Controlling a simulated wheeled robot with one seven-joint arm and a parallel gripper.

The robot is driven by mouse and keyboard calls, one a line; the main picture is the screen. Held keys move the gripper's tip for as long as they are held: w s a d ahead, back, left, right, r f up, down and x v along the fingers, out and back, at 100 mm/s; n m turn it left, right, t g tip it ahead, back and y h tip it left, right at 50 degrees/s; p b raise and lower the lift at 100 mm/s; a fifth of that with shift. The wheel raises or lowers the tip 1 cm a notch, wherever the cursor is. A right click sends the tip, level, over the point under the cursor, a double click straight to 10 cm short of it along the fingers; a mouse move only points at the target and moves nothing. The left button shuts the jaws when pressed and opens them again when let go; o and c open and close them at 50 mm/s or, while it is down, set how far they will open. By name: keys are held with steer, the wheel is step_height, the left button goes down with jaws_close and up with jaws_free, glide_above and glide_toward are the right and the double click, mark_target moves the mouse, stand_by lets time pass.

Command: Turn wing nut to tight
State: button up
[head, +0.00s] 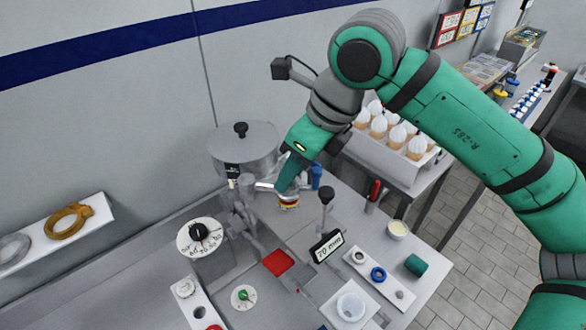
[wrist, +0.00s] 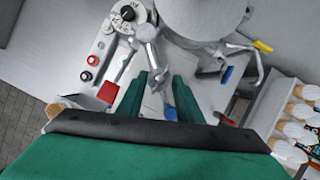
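My gripper (head: 281,188) reaches down beside the grey metal fittings near the pot. In the wrist view its two dark green fingers (wrist: 158,92) stand apart with a gap between them, and I see nothing held. A grey metal fitting (head: 240,212) stands left of the gripper in the head view; it also shows beyond the fingers in the wrist view (wrist: 149,42). I cannot pick out the wing nut clearly: it is too small, or hidden by the fingers.
A lidded grey pot (head: 243,146) stands behind the fittings. A numbered dial (head: 199,236), a red square (head: 278,263) and a "70 mm" sign (head: 326,246) are nearby. An upright black-knobbed lever (head: 326,205) stands right of the gripper. White-topped cones (head: 397,132) are farther right.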

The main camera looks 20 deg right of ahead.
jaws_close()
steer(key=shift+n, duration=0.4)
jaws_free()
steer(key=v, duration=1.1)
steer(key=shift+w, duration=0.2)
steer(key=shift+d, duration=0.1)
